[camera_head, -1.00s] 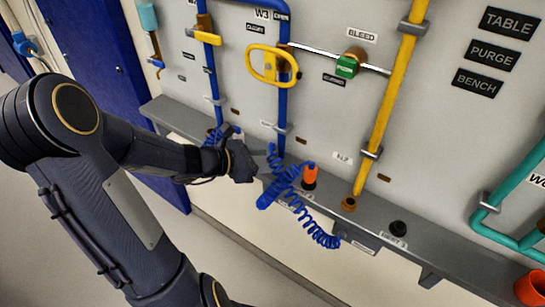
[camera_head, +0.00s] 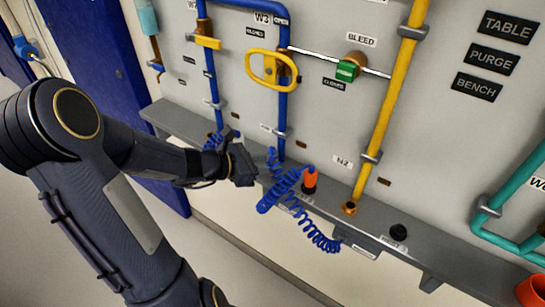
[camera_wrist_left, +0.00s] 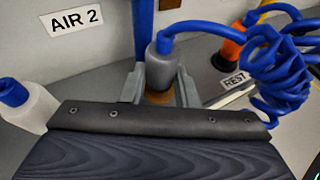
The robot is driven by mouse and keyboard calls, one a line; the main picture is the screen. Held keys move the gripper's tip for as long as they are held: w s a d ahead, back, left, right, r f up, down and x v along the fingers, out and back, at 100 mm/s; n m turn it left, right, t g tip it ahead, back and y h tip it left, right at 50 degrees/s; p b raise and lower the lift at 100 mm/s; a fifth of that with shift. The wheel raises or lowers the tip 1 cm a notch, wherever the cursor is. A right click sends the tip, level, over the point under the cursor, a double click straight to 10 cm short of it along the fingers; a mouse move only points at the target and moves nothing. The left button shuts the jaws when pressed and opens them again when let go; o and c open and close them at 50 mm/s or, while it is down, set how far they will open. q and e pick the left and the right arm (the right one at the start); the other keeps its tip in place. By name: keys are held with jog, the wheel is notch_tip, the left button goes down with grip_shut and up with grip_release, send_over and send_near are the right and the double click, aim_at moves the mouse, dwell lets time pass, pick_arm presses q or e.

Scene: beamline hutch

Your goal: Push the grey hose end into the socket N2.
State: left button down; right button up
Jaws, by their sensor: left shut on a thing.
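My left gripper (camera_head: 262,166) is at the ledge below the second blue pipe in the head view. In the left wrist view its two fingers (camera_wrist_left: 160,90) are shut around the grey hose end (camera_wrist_left: 160,66), which has a blue hose on top. The hose end stands roughly upright over a brown socket (camera_wrist_left: 158,97) near the AIR 2 label. I cannot tell how deep it sits. The socket N2 (camera_head: 349,208) is a brass ring at the foot of the yellow pipe, to the right of the gripper, and looks empty. My right gripper is not in view.
A coiled blue hose (camera_head: 314,228) hangs beside the gripper. An orange hose end (camera_head: 310,178) stands on the ledge (camera_head: 375,222) between gripper and N2. A pale hose end (camera_wrist_left: 30,106) is left of the fingers. A black plug (camera_head: 398,232) is right of N2.

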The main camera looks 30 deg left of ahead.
pick_arm(q)
jog(key=shift+r+p, duration=0.9)
jog(key=shift+r, duration=0.15)
dwell(0.6)
jog(key=shift+r+p, duration=2.65)
jog(key=shift+r, duration=0.35)
jog(key=shift+f, duration=0.1)
